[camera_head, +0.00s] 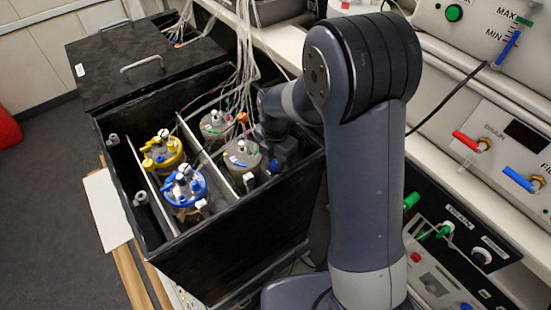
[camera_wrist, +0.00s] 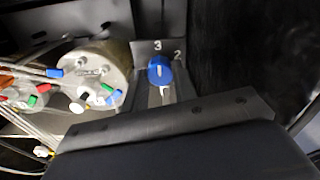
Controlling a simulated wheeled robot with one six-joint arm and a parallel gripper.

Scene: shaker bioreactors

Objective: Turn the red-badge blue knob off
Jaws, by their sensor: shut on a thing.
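A blue knob (camera_wrist: 158,70) with a white pointer shows in the wrist view, in front of a dark plate marked 3 and 2. My gripper (camera_head: 283,152) reaches down into the right side of the black box in the head view. In the wrist view its dark body fills the lower part, and narrow grey parts reach up to the knob. It is shut on the blue knob, though its fingertips are mostly hidden. No red badge can be made out.
The black box (camera_head: 215,262) holds several vessels, among them a blue-topped one (camera_head: 184,187) and a yellow-topped one (camera_head: 162,152). Tubes (camera_head: 247,60) hang over its back. Panels with coloured valves (camera_head: 500,165) stand at the right.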

